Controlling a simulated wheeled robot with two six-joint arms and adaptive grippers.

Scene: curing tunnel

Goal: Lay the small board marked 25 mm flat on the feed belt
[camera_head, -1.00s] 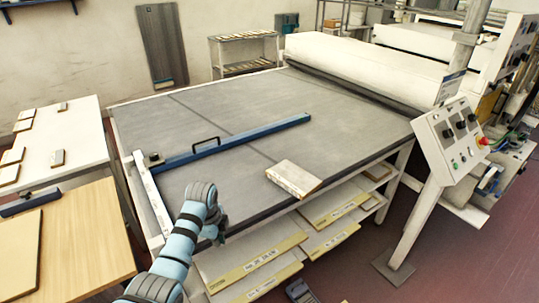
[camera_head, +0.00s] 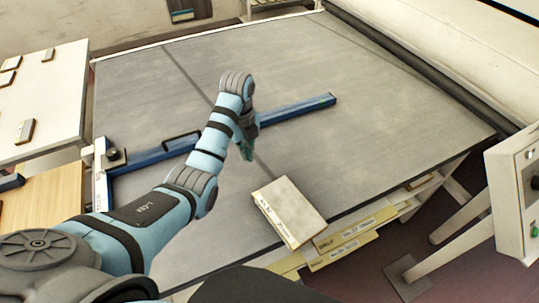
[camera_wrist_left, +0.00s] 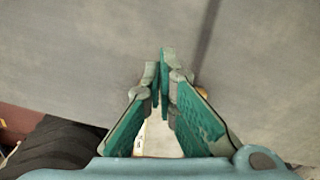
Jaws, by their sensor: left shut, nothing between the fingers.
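A small pale board (camera_head: 290,208) lies flat on the grey feed belt (camera_head: 390,120), close to its front edge. There is print on its near side, too small to read, so I cannot tell whether it says 25 mm. My left gripper (camera_head: 247,152) hangs over the belt, just beyond and left of the board, apart from it. Its fingers are shut and empty in the left wrist view (camera_wrist_left: 162,70). A pale patch (camera_wrist_left: 160,138) shows between the finger bases there, probably the board. My right gripper is out of view.
A blue bar with a handle (camera_head: 290,110) lies across the belt behind my left gripper. Labelled panels (camera_head: 345,235) sit on shelves below. A white table (camera_head: 50,95) with small boards (camera_head: 25,131) stands left, a control box (camera_head: 520,190) right. The belt beyond the bar is clear.

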